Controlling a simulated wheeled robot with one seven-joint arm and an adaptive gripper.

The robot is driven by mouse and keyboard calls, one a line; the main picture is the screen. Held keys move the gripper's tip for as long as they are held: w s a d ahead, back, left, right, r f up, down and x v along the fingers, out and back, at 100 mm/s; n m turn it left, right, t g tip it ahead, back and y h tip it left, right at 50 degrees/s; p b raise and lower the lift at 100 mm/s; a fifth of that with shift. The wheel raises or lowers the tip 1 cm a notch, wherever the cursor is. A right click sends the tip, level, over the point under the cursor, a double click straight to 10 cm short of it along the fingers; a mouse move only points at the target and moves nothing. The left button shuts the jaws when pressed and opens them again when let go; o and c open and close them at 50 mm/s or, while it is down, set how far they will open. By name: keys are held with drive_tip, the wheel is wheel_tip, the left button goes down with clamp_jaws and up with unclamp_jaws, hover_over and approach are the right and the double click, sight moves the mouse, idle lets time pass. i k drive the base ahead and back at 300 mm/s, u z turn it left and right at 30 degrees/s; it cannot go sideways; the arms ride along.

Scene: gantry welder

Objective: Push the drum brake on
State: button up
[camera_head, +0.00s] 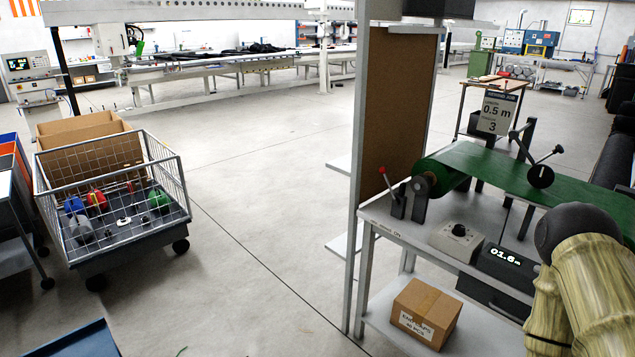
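A green drum or roll (444,180) sits at the left end of the bench on the right, with green sheet (500,172) running from it to the right. A short lever with a red knob (384,171) stands beside the drum on a dark bracket, tilted up and left. My arm, with a yellowish patterned sleeve and a dark joint, fills the lower right corner. My gripper is out of view.
The bench (420,232) carries a dial box (457,238), a display box (497,268) reading about 01.6 and a black-handled wheel (540,176). A cardboard box (426,312) sits on the lower shelf. A brown panel (393,100) rises behind. A wire cart (115,200) stands left; the floor between is clear.

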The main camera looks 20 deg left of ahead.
sight(382, 169)
drive_tip(key=u, duration=0.35)
drive_tip(key=i, duration=0.85)
drive_tip(key=u, duration=0.4)
